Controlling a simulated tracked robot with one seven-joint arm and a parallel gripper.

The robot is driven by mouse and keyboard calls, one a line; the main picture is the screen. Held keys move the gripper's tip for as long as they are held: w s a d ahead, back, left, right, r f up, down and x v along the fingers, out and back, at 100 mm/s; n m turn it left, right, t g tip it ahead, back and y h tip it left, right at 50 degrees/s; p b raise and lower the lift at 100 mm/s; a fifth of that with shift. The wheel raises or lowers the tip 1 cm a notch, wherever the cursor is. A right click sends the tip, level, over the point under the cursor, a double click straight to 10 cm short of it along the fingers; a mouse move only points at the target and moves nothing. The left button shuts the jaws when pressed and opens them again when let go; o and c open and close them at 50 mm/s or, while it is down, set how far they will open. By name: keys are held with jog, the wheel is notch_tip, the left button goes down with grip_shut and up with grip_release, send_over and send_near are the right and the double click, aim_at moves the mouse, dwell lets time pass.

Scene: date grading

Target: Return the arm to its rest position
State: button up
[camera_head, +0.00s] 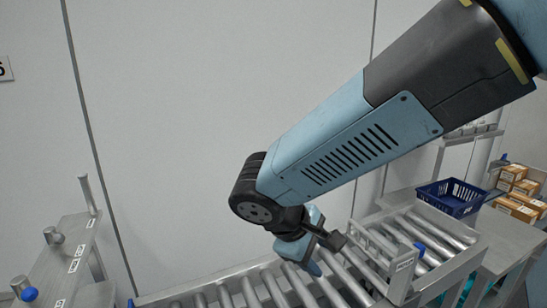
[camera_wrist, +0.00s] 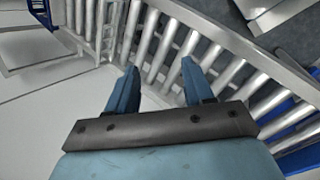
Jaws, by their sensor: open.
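My arm reaches in from the upper right in the head view, its blue and black links bent down at a dark joint. My gripper (camera_head: 312,268) hangs low over the roller conveyor (camera_head: 272,287) in the head view. In the wrist view my gripper (camera_wrist: 157,88) has its two blue fingers apart, with nothing between them but a view of rollers and pale wall. The conveyor's rollers (camera_wrist: 225,62) pass behind the fingertips. The head view does not show how far above the rollers the fingertips are.
A blue crate (camera_head: 452,196) stands on a table to the right, with cardboard boxes (camera_head: 518,190) beyond it. A metal rack (camera_head: 72,262) with labelled shelves stands at left. A raised roller section (camera_head: 402,240) lies right of my gripper. Pale wall panels (camera_head: 200,120) are behind.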

jog(key=s+d+r+m+t+y, duration=0.1)
jog(key=d+r+m+y, duration=0.4)
jog(key=d+r+m, duration=0.6)
jog(key=d+t, duration=0.1)
jog(key=d, duration=0.3)
jog(key=shift+s+y, duration=0.4)
jog(key=shift+c, duration=0.8)
